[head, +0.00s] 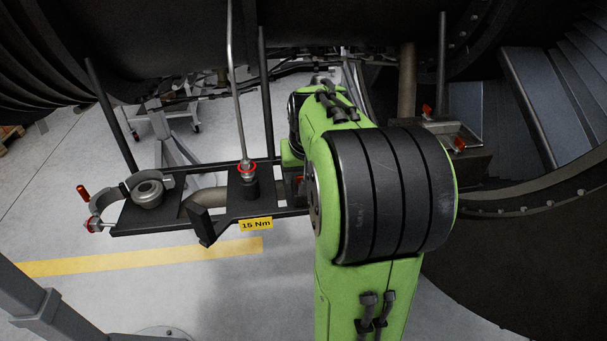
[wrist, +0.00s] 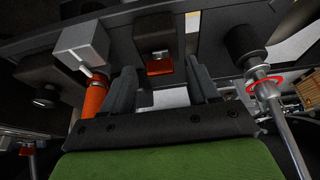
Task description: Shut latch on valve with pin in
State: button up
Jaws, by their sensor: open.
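In the wrist view my gripper (wrist: 160,74) is open, with a dark finger on each side. Between and beyond the fingers is a dark block (wrist: 154,38) with a red-orange tab (wrist: 160,66); I see no clear contact. Left of the fingers a pale grey block (wrist: 82,47) sits by an orange cylinder (wrist: 94,98). In the head view my arm hides the gripper and most of this spot. A dark box (head: 463,160) with orange-red parts (head: 459,144) shows right of my arm. I cannot tell which part is the valve with its pin in.
A dark rack (head: 150,225) left of my arm carries an open clamp with an orange-red handle (head: 83,192) and a rod tool with a red ring (head: 247,168). The rod also shows close right of my gripper (wrist: 285,125). A yellow label (head: 256,224) reads 15 Nm.

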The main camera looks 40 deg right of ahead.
jog(key=shift+w+f, duration=0.1)
jog(key=c, duration=1)
jog(key=shift+c, duration=0.2)
